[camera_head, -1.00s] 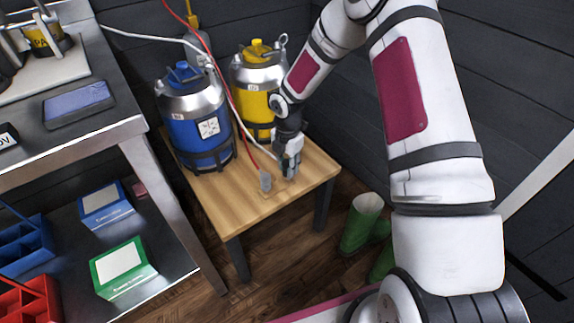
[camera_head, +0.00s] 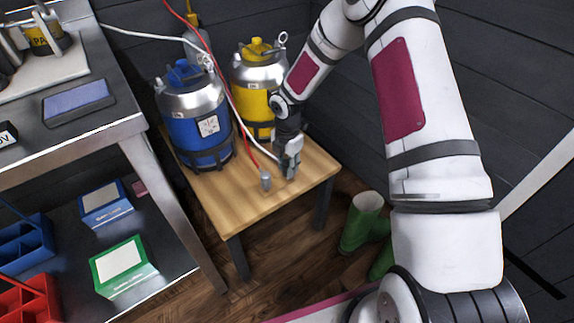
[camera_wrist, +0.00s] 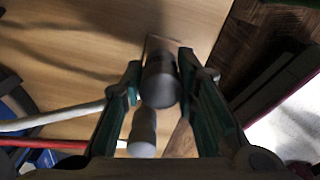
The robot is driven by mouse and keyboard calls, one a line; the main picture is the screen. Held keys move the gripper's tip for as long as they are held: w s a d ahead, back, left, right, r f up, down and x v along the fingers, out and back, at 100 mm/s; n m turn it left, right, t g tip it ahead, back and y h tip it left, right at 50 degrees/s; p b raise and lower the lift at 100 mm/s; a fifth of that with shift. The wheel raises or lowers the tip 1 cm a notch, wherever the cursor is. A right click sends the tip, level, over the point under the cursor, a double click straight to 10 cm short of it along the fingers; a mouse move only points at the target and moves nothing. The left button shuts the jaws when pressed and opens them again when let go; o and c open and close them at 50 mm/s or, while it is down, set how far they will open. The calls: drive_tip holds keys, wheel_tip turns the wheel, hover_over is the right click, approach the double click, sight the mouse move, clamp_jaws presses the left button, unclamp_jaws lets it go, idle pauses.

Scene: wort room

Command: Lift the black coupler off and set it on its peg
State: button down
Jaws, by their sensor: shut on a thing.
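The black coupler (camera_wrist: 160,82) is a dark cylinder between my gripper's two fingertips in the wrist view. My gripper (camera_wrist: 159,85) is shut on it, low over the wooden table (camera_head: 225,200) near its front right part. In the head view my gripper (camera_head: 290,168) hides most of what it holds. The white hose runs down to my gripper. A grey coupler (camera_head: 265,180) at the red hose's end stands just left of my gripper; in the wrist view it seems to be the paler cylinder (camera_wrist: 143,135). I cannot tell whether the held coupler touches the table, nor make out its peg.
A blue keg (camera_head: 195,120) and a yellow keg (camera_head: 256,85) with steel tops stand at the table's back. The red hose (camera_head: 240,125) and white hose (camera_head: 150,38) cross in front. Green boots (camera_head: 362,222) stand right of the table; a steel bench (camera_head: 100,140) is left.

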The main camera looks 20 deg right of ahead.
drive_tip(key=c, duration=0.6)
unclamp_jaws()
drive_tip(key=shift+r+p, duration=2.75)
drive_tip(key=shift+r, duration=0.8)
